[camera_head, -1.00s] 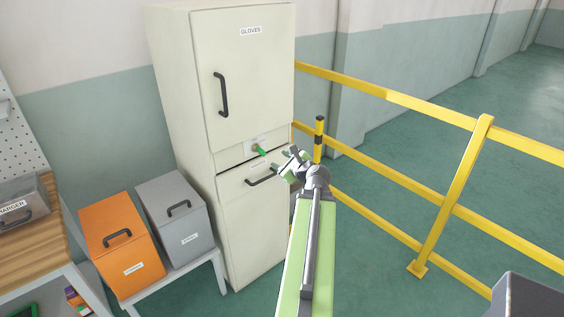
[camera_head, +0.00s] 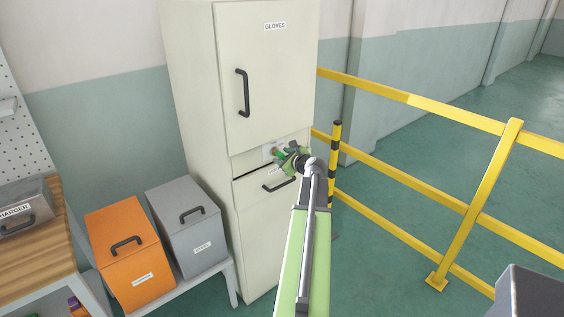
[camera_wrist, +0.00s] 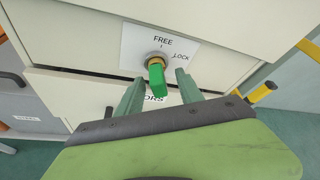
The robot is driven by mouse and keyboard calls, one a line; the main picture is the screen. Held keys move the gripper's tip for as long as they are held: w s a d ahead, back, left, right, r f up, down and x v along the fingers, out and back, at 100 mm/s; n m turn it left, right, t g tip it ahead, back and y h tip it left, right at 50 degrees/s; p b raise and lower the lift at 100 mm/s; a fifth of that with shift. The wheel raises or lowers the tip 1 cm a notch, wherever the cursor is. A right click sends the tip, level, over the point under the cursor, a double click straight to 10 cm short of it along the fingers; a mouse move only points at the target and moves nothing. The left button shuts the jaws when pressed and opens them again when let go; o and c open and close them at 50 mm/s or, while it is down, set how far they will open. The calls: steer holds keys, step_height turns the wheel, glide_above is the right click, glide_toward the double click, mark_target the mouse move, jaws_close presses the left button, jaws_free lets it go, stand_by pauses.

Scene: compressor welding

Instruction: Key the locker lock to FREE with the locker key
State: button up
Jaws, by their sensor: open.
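The locker (camera_head: 265,80) is a tall cream cabinet with an upper door and a lower drawer or door. Its lock is a brass cylinder (camera_wrist: 158,58) on a white plate (camera_wrist: 176,42) marked FREE at the top and LOCK to the right. The green locker key (camera_wrist: 157,82) sits in the lock; in the head view its green part (camera_head: 279,154) is partly covered by my gripper. My gripper (camera_wrist: 157,90) is open, with one finger on each side of the key. I see gaps between the fingers and the key.
A black handle (camera_head: 279,184) is just below the lock, and another handle (camera_head: 243,93) is on the upper door. Yellow railing (camera_head: 420,105) runs to the right. Orange (camera_head: 128,262) and grey (camera_head: 192,235) boxes stand on a low bench to the left.

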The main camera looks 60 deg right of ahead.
steer(key=shift+w+a+r, duration=0.1)
steer(key=shift+w, duration=0.1)
steer(key=shift+c, duration=0.2)
jaws_close()
steer(key=c, duration=0.6)
jaws_free()
jaws_close()
